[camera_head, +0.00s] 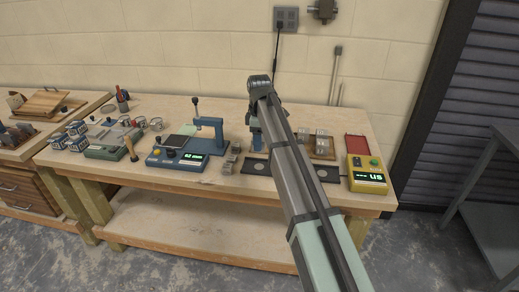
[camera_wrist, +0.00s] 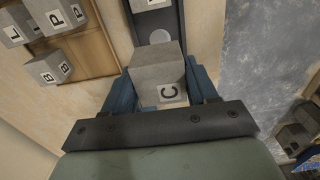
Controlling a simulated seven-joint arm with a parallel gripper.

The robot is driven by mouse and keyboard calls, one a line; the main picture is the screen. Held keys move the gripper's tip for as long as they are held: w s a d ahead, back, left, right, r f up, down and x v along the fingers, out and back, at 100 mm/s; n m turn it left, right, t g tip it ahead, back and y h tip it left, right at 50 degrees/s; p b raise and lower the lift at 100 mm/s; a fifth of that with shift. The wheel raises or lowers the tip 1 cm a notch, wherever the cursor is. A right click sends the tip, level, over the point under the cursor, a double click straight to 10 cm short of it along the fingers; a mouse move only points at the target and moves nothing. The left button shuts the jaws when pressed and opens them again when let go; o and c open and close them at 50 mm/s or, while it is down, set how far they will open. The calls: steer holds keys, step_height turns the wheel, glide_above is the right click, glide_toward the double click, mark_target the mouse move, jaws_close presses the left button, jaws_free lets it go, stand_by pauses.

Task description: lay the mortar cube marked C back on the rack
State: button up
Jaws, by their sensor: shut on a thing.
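The grey mortar cube marked C (camera_wrist: 160,72) is in the middle of the wrist view, with its label facing the camera. My gripper (camera_wrist: 162,85) is shut on it, with a blue finger at each side. The wooden rack (camera_wrist: 93,50) is at the upper left there and holds cubes marked P and B, among others. In the head view the rack (camera_head: 311,153) stands right of my arm with several grey cubes on it. My gripper (camera_head: 256,138) is partly hidden behind my arm there, and cube C cannot be made out.
A dark plate (camera_wrist: 152,18) with a pale disc lies beyond the cube. A yellow device (camera_head: 367,176) with a lit display and a red tray (camera_head: 356,147) are right of the rack. A blue press (camera_head: 211,133) and small grey blocks (camera_head: 231,160) stand left of my arm.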

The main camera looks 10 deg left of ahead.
steer(key=shift+w+d+r, duration=0.1)
steer(key=shift+d+r, duration=0.05)
steer(key=shift+r, duration=0.3)
steer(key=shift+w+d, duration=6.65)
steer(key=shift+d, duration=1.25)
steer(key=shift+f, duration=4.6)
steer(key=shift+f, duration=0.1)
steer(key=o, duration=1)
steer(key=shift+c, duration=0.2)
